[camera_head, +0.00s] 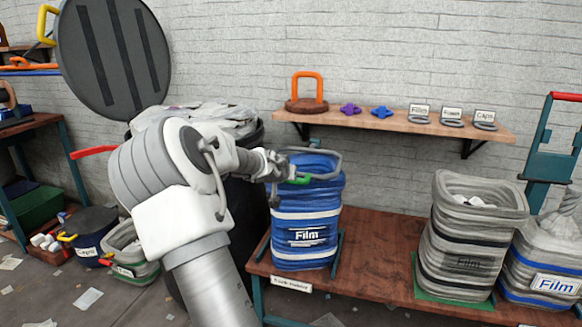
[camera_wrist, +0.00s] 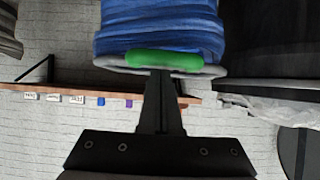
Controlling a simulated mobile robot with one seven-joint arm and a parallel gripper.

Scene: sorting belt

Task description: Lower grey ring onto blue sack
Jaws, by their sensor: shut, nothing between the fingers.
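My gripper (camera_head: 287,175) is at the green grip. In the wrist view the blue sack (camera_wrist: 160,30) fills the top, and the green grip (camera_wrist: 164,60) and grey ring (camera_wrist: 110,63) lie across it. My shut fingers (camera_wrist: 161,85) reach the green grip, with nothing visibly between them.
A grey "Film" sack (camera_head: 471,240) stands on the bench (camera_head: 375,255) to the right, with another sack (camera_head: 545,265) beyond it. A shelf (camera_head: 385,122) with labelled rings is on the wall. A dark bin (camera_head: 240,215) with its lid (camera_head: 113,50) raised stands behind my arm.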

